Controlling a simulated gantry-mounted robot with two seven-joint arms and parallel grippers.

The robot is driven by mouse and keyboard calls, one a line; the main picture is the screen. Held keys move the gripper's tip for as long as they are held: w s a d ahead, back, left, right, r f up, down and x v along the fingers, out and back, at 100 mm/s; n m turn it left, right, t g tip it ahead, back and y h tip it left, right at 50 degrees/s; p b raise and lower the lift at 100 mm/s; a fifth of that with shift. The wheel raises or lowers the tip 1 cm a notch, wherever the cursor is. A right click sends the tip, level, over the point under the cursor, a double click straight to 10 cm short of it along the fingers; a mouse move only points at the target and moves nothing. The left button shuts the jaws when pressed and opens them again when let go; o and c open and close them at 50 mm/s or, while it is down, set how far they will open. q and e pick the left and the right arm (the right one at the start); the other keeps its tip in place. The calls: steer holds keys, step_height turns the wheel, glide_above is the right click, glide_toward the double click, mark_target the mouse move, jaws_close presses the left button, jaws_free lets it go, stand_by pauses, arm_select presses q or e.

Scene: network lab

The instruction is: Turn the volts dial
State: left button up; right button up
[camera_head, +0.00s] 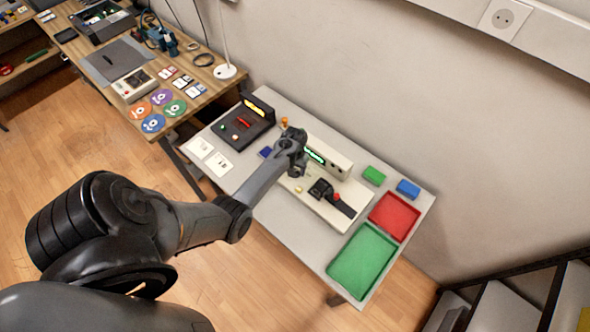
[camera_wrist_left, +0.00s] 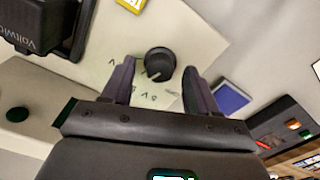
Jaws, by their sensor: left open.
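The dial (camera_wrist_left: 159,62) is a round black knob with a pale pointer mark in the left wrist view. It stands on a cream panel (camera_wrist_left: 85,85) with small printed letters around it. My left gripper (camera_wrist_left: 160,70) is open, with one finger on each side of the dial; I cannot tell whether they touch it. In the head view, my left gripper (camera_head: 293,152) is over the left end of the cream bench device (camera_head: 312,203) and hides the dial. My right gripper is not in view.
A black part marked "Voltwick" (camera_wrist_left: 35,25) sits near the dial. The table also holds a dark box (camera_head: 243,122) with a lit display, a green tray (camera_head: 362,262), a red tray (camera_head: 394,216), a green block (camera_head: 374,176) and a blue block (camera_head: 408,189). A wall stands behind.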

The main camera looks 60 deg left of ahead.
arm_select(q)
steer(key=shift+f, duration=0.3)
steer(key=c, duration=1)
steer(key=shift+c, duration=0.2)
